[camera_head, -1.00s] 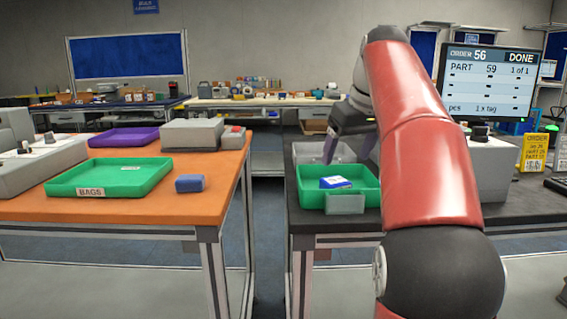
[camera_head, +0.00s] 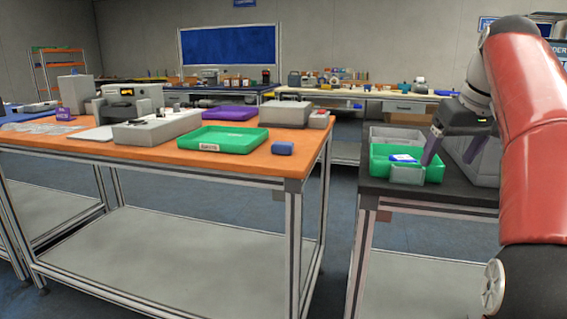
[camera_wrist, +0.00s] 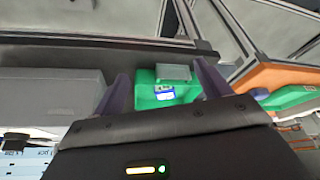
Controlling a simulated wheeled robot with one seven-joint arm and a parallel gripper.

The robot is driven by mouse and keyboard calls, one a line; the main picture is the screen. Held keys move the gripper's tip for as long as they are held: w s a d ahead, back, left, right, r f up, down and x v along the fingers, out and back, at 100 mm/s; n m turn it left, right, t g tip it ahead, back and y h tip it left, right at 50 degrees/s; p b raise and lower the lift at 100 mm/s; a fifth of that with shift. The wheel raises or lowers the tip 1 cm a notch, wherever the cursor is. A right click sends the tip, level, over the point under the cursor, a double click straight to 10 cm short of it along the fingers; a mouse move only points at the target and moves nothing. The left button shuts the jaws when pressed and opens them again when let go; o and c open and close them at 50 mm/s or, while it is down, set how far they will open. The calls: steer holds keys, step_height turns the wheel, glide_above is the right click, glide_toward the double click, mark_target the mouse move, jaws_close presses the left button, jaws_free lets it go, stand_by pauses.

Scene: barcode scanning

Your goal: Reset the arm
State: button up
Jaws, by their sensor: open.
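My red arm stands at the right of the head view. My gripper (camera_head: 452,152) has two purple fingers spread apart with nothing between them, above the right side of the dark table. A green bin (camera_head: 436,171) with a blue and white packet (camera_head: 402,158) in it sits on that table, beside and below the fingers. In the wrist view my gripper (camera_wrist: 160,85) is open, and the green bin (camera_wrist: 146,101) with the packet (camera_wrist: 164,93) shows beyond and below the fingertips.
An orange table (camera_head: 250,165) holds a green tray (camera_head: 222,148), a blue block (camera_head: 282,148), a purple tray (camera_head: 230,114) and grey devices. A floor gap (camera_head: 340,220) separates it from the dark table (camera_head: 455,190). A grey box (camera_wrist: 50,95) fills the left of the wrist view.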

steer(key=s+a+f, duration=0.8)
steer(key=s+a, duration=0.1)
steer(key=a, duration=0.1)
steer(key=s+a+f, duration=0.3)
steer(key=s+f, duration=0.3)
steer(key=f, duration=0.3)
steer(key=s+a+f+m+t, duration=0.1)
steer(key=s+a+f, duration=0.2)
steer(key=s+f, duration=0.4)
steer(key=shift+s+f, duration=0.2)
steer(key=shift+f, duration=0.75)
steer(key=shift+s+f, duration=0.1)
steer(key=shift+f, duration=0.1)
steer(key=shift+c, duration=0.5)
